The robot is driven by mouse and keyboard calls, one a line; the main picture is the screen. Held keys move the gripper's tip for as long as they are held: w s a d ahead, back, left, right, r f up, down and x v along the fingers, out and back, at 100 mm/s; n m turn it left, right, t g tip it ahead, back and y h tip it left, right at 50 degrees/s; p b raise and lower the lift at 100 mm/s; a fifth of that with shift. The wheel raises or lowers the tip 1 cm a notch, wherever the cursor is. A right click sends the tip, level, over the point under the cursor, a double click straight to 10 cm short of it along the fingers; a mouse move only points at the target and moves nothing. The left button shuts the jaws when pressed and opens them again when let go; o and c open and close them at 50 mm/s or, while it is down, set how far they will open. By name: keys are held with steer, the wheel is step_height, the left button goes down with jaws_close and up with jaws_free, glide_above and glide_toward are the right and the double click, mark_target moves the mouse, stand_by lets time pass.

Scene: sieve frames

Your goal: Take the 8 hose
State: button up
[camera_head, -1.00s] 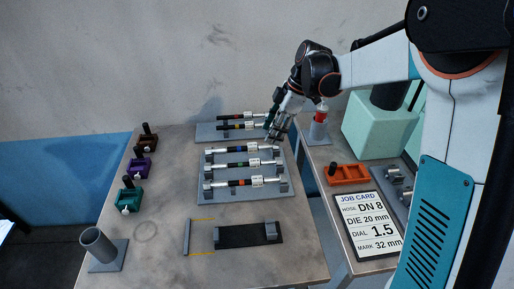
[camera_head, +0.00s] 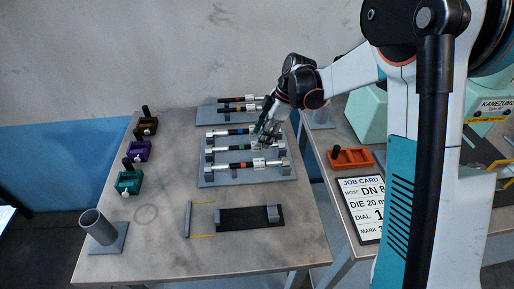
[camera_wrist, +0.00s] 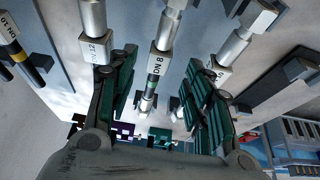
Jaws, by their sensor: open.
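The DN 8 hose (camera_wrist: 153,88) has a white label, a green band and silver end fittings. In the wrist view it runs between the two fingers of my gripper (camera_wrist: 158,78), which is open with space on both sides of the hose. In the head view this hose (camera_head: 237,149) is the middle one on the front grey rack (camera_head: 207,180), lying level. My gripper (camera_head: 268,138) is at its right end. I cannot tell the exact height of the fingers above it. The job card (camera_head: 361,205) reads hose DN 8.
The blue-banded DN 12 hose (camera_head: 228,132) lies just behind, and an orange-banded hose (camera_head: 238,165) in front. A back rack (camera_head: 207,115) holds more hoses. Coloured die trays (camera_head: 131,184) stand at left, an orange one (camera_head: 350,159) at right. A grey tube (camera_head: 99,228) stands front left.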

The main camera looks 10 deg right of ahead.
mark_target(251, 147)
steer(key=b+x, duration=0.1)
steer(key=x, duration=0.3)
steer(key=shift+w, duration=0.1)
steer(key=shift+c, duration=0.2)
jaws_close()
steer(key=shift+r, duration=0.1)
